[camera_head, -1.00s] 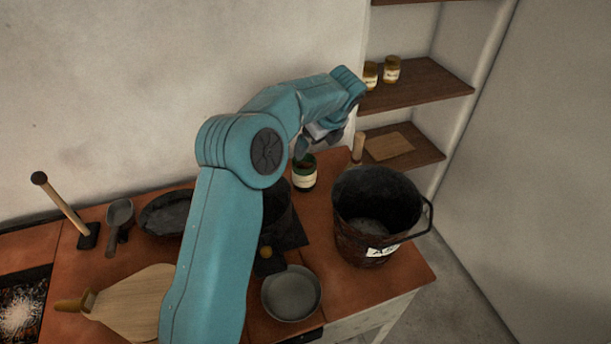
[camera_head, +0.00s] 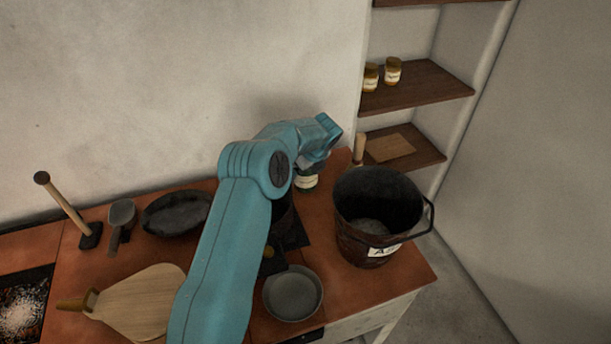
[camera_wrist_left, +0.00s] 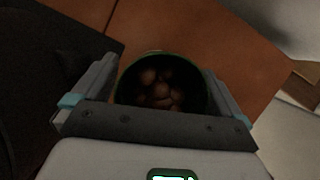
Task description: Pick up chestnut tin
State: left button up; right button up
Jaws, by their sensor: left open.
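The chestnut tin (camera_head: 307,183) is a green tin with a pale label. It stands upright on the red-brown counter, between the bucket and the dark pot, and its upper part is hidden by my gripper. In the left wrist view the tin (camera_wrist_left: 161,84) shows from above, open, with brown chestnuts inside. My left gripper (camera_wrist_left: 160,90) is open, with one finger on each side of the tin's rim. I cannot tell whether the fingers touch it. In the head view my left gripper (camera_head: 310,164) is directly above the tin. My right gripper is not in view.
A black bucket (camera_head: 352,237) with a white label stands right of the tin. A dark pot (camera_head: 284,222) is partly hidden behind my arm. A small round pan (camera_head: 293,293) lies in front. Shelves with two jars (camera_head: 392,71) rise at the back right.

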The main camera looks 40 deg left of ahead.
pick_arm(q)
jog(key=c, duration=1.2)
jog(key=shift+r, duration=0.1)
